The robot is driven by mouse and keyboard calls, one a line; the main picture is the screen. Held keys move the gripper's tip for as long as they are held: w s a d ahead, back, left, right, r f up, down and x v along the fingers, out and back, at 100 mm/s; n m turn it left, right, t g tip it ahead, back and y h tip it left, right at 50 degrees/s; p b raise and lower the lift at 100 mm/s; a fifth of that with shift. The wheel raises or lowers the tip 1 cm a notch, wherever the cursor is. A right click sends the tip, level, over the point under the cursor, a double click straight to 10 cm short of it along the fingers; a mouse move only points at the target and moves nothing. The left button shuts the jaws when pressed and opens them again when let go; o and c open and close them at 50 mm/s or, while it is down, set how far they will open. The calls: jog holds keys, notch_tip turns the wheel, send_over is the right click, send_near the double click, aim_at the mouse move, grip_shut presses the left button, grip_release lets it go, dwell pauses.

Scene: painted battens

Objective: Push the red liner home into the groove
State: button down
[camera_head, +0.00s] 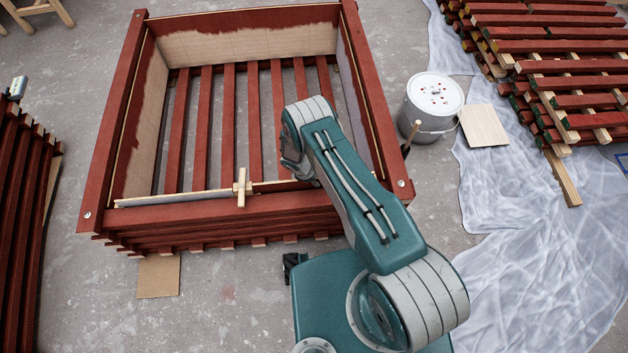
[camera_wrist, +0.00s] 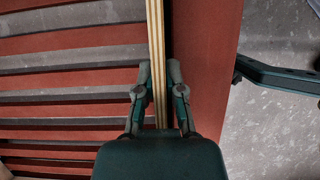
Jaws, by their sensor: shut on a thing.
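My gripper (camera_wrist: 158,74) is shut on the top edge of a thin plywood panel, which I take for the red liner (camera_wrist: 156,30). The fingers are on either side of its pale, layered edge. In the head view the liner (camera_head: 185,196) shows as a long pale edge along the inner side of the near red rail (camera_head: 170,213). A grey strip shows beside its left end. The groove and the liner's lower edge are hidden, so I cannot tell how deep it sits. My arm covers part of the right end.
A small wooden cross piece (camera_head: 242,188) stands at the near rail. Red slats (camera_head: 228,120) form the crate floor. A white-lidded bucket (camera_head: 433,95) stands to the right. Painted battens (camera_head: 550,50) lie on plastic sheeting (camera_head: 540,240); more are stacked at left (camera_head: 20,170).

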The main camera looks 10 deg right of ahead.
jog(key=shift+f, duration=0.75)
jog(key=c, duration=0.7)
grip_release()
jog(key=shift+o, duration=0.2)
notch_tip(320, 180, up, 16)
dwell(0.3)
